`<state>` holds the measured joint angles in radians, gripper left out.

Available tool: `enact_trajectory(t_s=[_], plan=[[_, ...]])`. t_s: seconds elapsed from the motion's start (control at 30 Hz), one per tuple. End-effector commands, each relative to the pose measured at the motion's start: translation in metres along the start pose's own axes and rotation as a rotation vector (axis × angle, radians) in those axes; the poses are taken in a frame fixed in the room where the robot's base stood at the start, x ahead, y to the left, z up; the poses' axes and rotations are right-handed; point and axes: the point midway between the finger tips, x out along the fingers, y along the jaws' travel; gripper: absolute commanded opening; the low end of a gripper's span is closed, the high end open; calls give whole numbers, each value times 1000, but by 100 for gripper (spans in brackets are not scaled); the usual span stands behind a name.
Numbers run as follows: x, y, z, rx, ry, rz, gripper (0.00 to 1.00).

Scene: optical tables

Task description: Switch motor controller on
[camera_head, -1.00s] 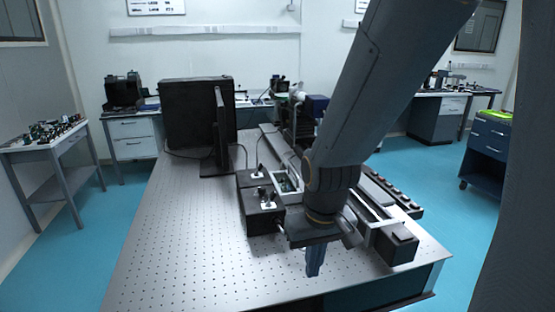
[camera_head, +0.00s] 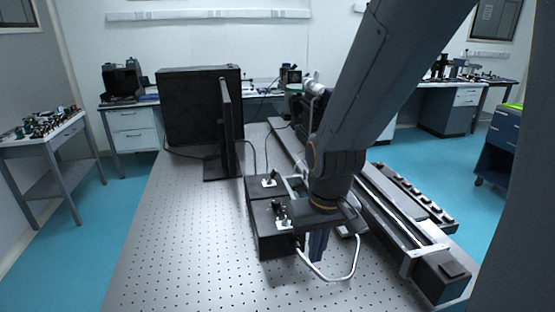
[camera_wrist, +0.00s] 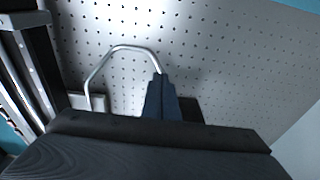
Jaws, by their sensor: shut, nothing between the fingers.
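Two black controller boxes stand end to end on the perforated optical table (camera_head: 185,235), with small metal fittings on top. The nearer box (camera_head: 272,243) is just left of my gripper (camera_head: 318,246), and the farther box (camera_head: 262,187) is behind it. I cannot tell which one is the motor controller, nor make out a power switch. My gripper is shut and empty, pointing down close to the nearer box's right side. In the wrist view its fingers (camera_wrist: 162,92) are together. A dark box edge (camera_wrist: 190,110) shows beside them, mostly hidden by my wrist.
A long rail stage (camera_head: 405,225) lies to the right. A monitor (camera_head: 223,130) stands behind left. The table's left front is clear.

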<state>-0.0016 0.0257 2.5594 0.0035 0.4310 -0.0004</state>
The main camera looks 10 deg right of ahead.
Motion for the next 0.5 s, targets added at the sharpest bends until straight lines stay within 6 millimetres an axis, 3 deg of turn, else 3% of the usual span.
enact_trajectory(t_s=[0.33,0.43,0.5], plan=[[0,1,-4,4,0,-4,0],[0,5,-25,16,-1,-25,0],[-1,11,-50,28,-1,-57,0]])
